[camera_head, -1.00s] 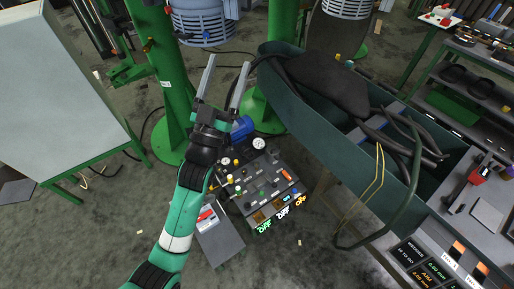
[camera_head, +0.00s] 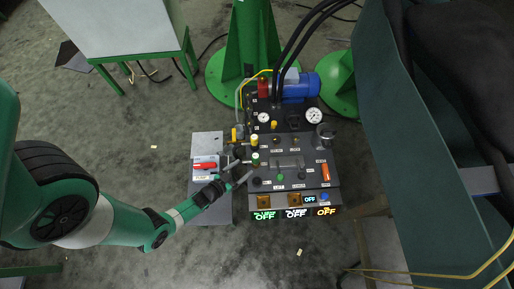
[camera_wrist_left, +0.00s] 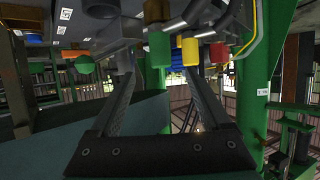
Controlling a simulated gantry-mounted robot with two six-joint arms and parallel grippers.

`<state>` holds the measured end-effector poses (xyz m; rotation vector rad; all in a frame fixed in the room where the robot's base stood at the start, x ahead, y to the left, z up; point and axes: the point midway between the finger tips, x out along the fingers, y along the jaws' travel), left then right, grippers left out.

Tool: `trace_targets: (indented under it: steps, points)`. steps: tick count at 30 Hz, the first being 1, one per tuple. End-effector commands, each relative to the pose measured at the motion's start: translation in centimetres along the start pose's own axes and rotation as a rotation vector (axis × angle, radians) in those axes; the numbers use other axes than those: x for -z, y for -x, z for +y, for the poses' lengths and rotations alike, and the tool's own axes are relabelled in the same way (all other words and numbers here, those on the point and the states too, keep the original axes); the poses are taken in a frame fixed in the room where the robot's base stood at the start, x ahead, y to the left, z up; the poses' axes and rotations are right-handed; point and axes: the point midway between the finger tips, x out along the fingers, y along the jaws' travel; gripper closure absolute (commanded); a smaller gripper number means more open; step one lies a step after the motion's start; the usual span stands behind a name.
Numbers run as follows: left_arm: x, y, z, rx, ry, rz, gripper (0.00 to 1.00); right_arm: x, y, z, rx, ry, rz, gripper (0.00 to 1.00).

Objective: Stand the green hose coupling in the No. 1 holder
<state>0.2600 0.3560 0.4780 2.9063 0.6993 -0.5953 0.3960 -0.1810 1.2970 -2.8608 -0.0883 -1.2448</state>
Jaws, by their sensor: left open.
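The green hose coupling (camera_wrist_left: 160,48) shows in the left wrist view as a short green cylinder. In the head view it is a small green piece (camera_head: 255,159) at the left edge of the dark control panel. My left gripper (camera_head: 241,169) is open just left of it, its fingers pointing at the panel. In the wrist view the coupling lies between the lines of the two fingers, near the tips; I cannot tell whether they touch it. I cannot make out which holder is No. 1. My right gripper is not in view.
A yellow cylinder (camera_wrist_left: 190,50) and a red one (camera_wrist_left: 218,52) stand beside the coupling. The panel (camera_head: 290,165) carries knobs, gauges and lit displays. A grey side plate (camera_head: 207,145) with a red-handled item (camera_head: 205,165) is at its left. A green trough wall (camera_head: 410,150) rises at the right.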

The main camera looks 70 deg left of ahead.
Motion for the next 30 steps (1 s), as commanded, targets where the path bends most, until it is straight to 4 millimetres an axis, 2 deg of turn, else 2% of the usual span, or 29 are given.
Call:
trace_targets:
  steps: [4,9,12,19,24,27,30]
  points:
    - [0.2,-1.4,0.0,-0.001,-0.001,0.007,0.19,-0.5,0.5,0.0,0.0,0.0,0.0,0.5]
    - [0.0,-4.8,0.0,-0.002,-0.001,0.008,0.19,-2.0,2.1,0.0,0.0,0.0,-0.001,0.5]
    - [0.1,-6.2,0.0,-0.002,-0.002,0.006,0.19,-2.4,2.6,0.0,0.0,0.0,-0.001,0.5]
    - [0.2,-7.0,-0.1,-0.001,-0.002,0.006,0.19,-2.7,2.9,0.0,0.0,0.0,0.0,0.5]
    - [-0.6,-10.0,-0.3,-0.001,-0.001,0.008,0.19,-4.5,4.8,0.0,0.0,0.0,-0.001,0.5]
    - [-0.4,-11.4,-0.3,-0.001,-0.001,0.007,0.19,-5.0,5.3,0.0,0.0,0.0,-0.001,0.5]
    - [-0.1,-11.8,-0.3,-0.001,-0.001,0.005,0.19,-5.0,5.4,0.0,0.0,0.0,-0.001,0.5]
